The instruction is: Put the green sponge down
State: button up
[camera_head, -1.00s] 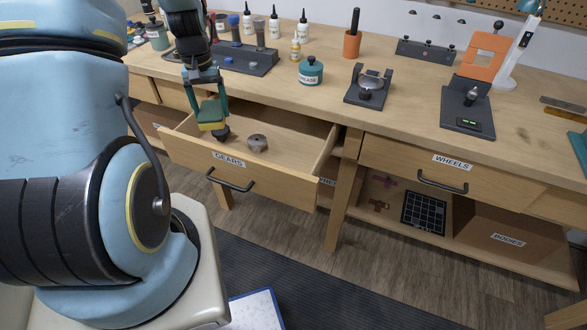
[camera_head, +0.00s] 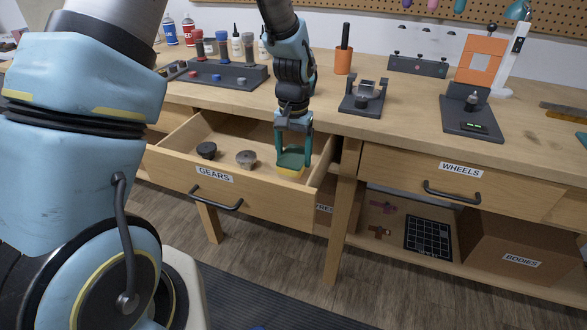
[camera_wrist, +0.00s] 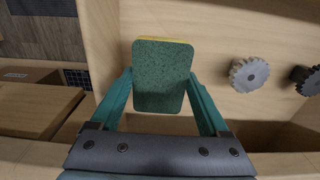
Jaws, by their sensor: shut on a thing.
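The green sponge (camera_head: 291,160) has a green scouring face and a yellow underside. My gripper (camera_head: 293,150) is shut on it, with one teal finger at each side. It is inside the open GEARS drawer (camera_head: 260,204), near the right wall; I cannot tell whether the sponge touches the drawer floor. In the wrist view the sponge (camera_wrist: 161,80) sits between my gripper's fingers (camera_wrist: 161,95), its green face toward the camera.
In the drawer, a grey gear (camera_head: 246,158) and a dark gear (camera_head: 206,150) lie left of the sponge. The wrist view shows the grey gear (camera_wrist: 249,74) well apart from it. The workbench top (camera_head: 410,125) is behind and above the drawer.

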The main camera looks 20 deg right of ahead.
aim_at(293, 180)
jog(key=shift+f+p, duration=0.35)
jog(key=shift+f, duration=1.95)
jog(key=shift+f, duration=0.15)
jog(key=o, duration=1.2)
jog(key=shift+c, duration=0.2)
notch_tip(293, 180, up, 12)
jog(key=shift+r+b, duration=0.2)
jog(key=shift+b, duration=0.9)
jog(key=s+a+r+n, duration=0.1)
jog(key=s+a+n, duration=0.1)
jog(key=a, duration=1.3)
jog(key=s+a+r+n+t, duration=0.1)
jog(key=a+n, duration=0.4)
jog(key=a, duration=1)
jog(key=shift+s+r+t, duration=0.2)
jog(key=shift+s+t, duration=0.1)
jog(key=shift+s, duration=0.15)
